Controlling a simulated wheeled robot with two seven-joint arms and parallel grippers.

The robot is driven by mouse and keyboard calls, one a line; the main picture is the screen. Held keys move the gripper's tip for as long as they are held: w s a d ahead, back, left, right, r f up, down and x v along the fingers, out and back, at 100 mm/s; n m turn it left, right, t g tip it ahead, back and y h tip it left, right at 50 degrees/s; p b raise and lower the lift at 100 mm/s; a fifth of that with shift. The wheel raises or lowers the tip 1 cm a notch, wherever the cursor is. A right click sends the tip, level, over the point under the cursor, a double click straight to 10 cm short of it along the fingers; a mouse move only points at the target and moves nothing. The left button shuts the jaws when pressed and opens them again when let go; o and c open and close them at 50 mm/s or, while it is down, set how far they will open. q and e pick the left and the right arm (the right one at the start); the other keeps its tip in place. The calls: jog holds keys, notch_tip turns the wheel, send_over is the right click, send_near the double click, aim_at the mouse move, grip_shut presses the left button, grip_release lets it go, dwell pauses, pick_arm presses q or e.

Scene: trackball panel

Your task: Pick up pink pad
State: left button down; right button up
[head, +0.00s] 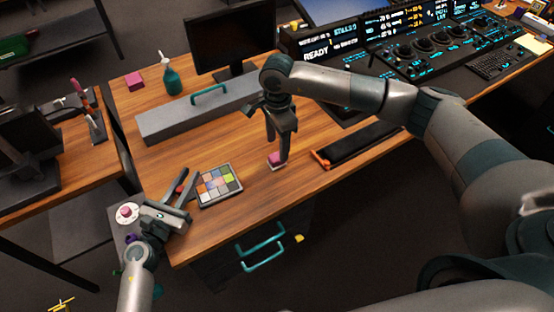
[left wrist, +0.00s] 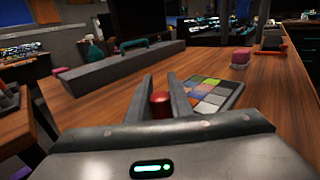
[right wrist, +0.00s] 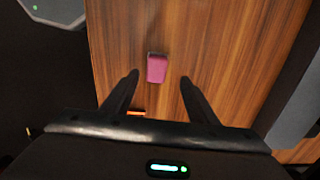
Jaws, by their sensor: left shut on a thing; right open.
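The pink pad (head: 277,160) lies on the wooden table, right of the colour chart. It also shows in the right wrist view (right wrist: 157,68) and the left wrist view (left wrist: 241,57). My right gripper (head: 279,146) points down just above the pad in the head view. It is open and empty; in the right wrist view (right wrist: 160,79) the pad appears between and slightly beyond its fingertips. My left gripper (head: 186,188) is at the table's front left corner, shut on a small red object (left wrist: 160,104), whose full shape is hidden.
The colour chart (head: 219,186) lies beside my left gripper. A black tray-like thing (head: 362,144) with an orange end lies right of the pad. A long grey box (head: 190,117) with a teal handle, a green bottle (head: 172,79) and another pink block (head: 134,81) stand behind.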

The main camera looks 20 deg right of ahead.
aim_at(277, 156)
jog(key=f, duration=0.2)
jog(key=s+f, duration=0.1)
jog(key=f, duration=0.1)
jog(key=shift+a+f, duration=0.1)
jog(key=shift+a, duration=0.1)
jog(key=shift+w+f, duration=0.1)
jog(key=shift+f, duration=0.4)
jog(key=c, duration=1.1)
